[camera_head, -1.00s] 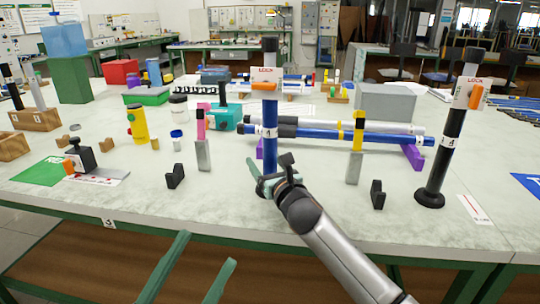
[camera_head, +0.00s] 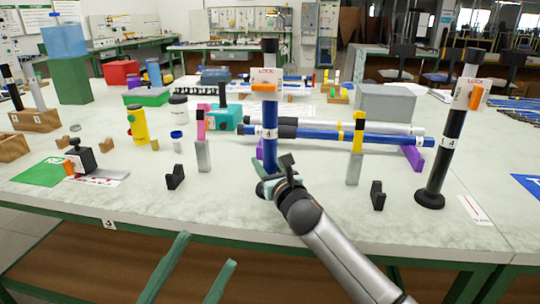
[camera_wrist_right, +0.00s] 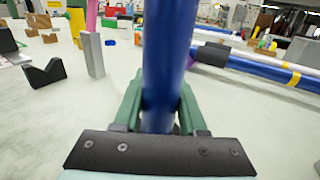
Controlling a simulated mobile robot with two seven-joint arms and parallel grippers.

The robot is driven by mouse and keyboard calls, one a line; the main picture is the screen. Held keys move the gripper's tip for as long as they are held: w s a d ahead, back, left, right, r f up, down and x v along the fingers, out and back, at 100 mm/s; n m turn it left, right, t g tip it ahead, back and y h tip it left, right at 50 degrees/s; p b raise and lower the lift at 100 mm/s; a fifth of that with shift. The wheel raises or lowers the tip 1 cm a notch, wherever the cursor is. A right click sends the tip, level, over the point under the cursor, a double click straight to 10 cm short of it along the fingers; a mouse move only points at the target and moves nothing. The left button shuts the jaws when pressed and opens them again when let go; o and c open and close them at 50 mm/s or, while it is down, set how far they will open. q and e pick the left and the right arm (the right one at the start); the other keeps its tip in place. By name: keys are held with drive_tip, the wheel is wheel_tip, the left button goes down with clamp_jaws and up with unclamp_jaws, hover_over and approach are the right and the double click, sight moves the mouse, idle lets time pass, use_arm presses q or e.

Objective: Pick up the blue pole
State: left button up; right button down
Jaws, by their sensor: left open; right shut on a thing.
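An upright blue pole (camera_head: 269,118) with a black top end and a white LOCK tag (camera_head: 265,77) with an orange part stands near the front middle of the table. My right gripper (camera_head: 270,180) is shut on its lower part. In the right wrist view the blue pole (camera_wrist_right: 168,65) runs between the green fingers of my right gripper (camera_wrist_right: 160,108). The fingers hide parts of it, and its lower end is hidden. Another blue pole (camera_head: 345,137) lies behind on purple supports (camera_head: 412,157). My left gripper (camera_head: 207,250) is open and empty before the table's front edge.
A black pole (camera_head: 445,150) stands on a round base at the right. Grey posts with pink (camera_head: 201,130) and yellow (camera_head: 358,132) tops stand either side of the blue pole. Black V-blocks (camera_head: 176,178) (camera_head: 377,195) sit near the front.

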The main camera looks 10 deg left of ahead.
sight(265, 136)
use_arm(q)
drive_tip(key=shift+w, duration=0.1)
use_arm(e)
drive_tip(key=shift+r, duration=0.15)
